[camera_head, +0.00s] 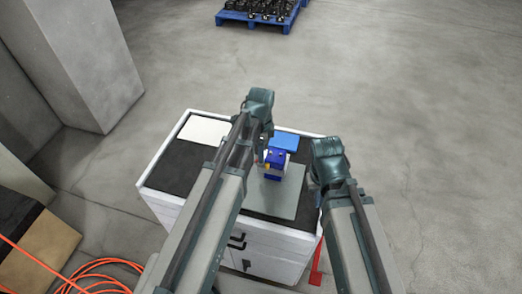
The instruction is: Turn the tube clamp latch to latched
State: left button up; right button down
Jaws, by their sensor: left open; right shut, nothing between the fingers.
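A small blue and white fixture (277,160) stands on a grey plate (278,201) on top of a white cabinet. It seems to be the tube clamp. A small yellow-orange part shows at its left side, but the latch and its position are too small to make out. My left gripper (261,157) points down just left of the fixture, open, partly hidden by my own arm. Whether it touches the fixture I cannot tell. My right gripper (317,196) hangs at the cabinet's right edge, apart from the fixture, shut and empty.
The cabinet (290,245) has a black top mat and a white rim. A pale sheet (204,132) lies at its back left. A blue pallet (262,20) with dark parts stands far behind. Orange cable (100,272) lies on the floor at left. A grey pillar (85,60) stands back left.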

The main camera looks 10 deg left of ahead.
notch_tip(320, 180, up, 12)
jog(key=p, duration=1.1)
jog(key=shift+r+p, duration=0.2)
jog(key=shift+p, duration=0.1)
